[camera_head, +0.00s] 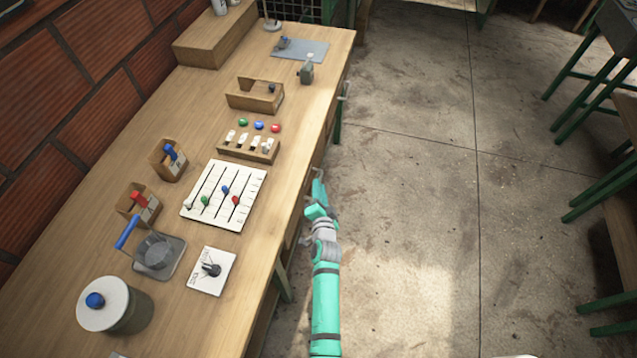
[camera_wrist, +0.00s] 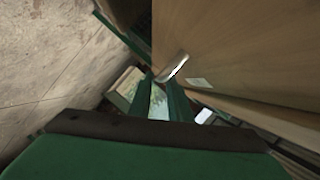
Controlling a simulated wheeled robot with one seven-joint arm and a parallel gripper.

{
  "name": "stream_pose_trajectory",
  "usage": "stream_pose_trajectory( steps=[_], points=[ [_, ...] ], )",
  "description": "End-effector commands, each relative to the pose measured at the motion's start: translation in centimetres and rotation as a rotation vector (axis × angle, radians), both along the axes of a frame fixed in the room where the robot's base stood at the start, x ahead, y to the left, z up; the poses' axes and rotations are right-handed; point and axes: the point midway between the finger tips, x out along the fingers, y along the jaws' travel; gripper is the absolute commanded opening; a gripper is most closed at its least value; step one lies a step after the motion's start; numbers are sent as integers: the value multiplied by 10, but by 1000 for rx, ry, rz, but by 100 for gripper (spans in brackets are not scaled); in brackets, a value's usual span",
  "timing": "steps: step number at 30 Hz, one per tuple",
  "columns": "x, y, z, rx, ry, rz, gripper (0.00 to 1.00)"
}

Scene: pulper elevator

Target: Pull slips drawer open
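The wooden table (camera_head: 283,205) has drawer fronts on its front side, seen steeply from above in the head view. In the wrist view a wooden drawer front (camera_wrist: 235,50) fills the upper right, with a small white label (camera_wrist: 199,82) too small to read. A pale metal handle (camera_wrist: 173,67) sits by my fingertips, overlapping the right finger in the picture; I cannot tell if they touch. My gripper (camera_wrist: 160,82) has its fingers apart with a gap between them. In the head view my gripper (camera_head: 318,192) is beside the table's front edge. No drawer visibly stands out.
Another handle (camera_head: 345,90) shows farther along the table front. On the table are a slider board (camera_head: 225,192), a dial plate (camera_head: 211,271), a lidded pot (camera_head: 115,305) and small wooden boxes. The concrete floor (camera_head: 420,200) to the right is clear. Green-legged stands (camera_head: 590,90) are at far right.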

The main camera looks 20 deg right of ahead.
Motion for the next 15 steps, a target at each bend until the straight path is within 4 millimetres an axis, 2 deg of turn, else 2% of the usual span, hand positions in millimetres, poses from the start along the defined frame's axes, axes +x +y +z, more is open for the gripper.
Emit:
stream_pose_trajectory(
  steps=[6, 15],
  points=[
    [23, -6, -5, -1, -1, 1, 17],
    [29, -7, -7, -1, 0, 0, 17]
  ],
)
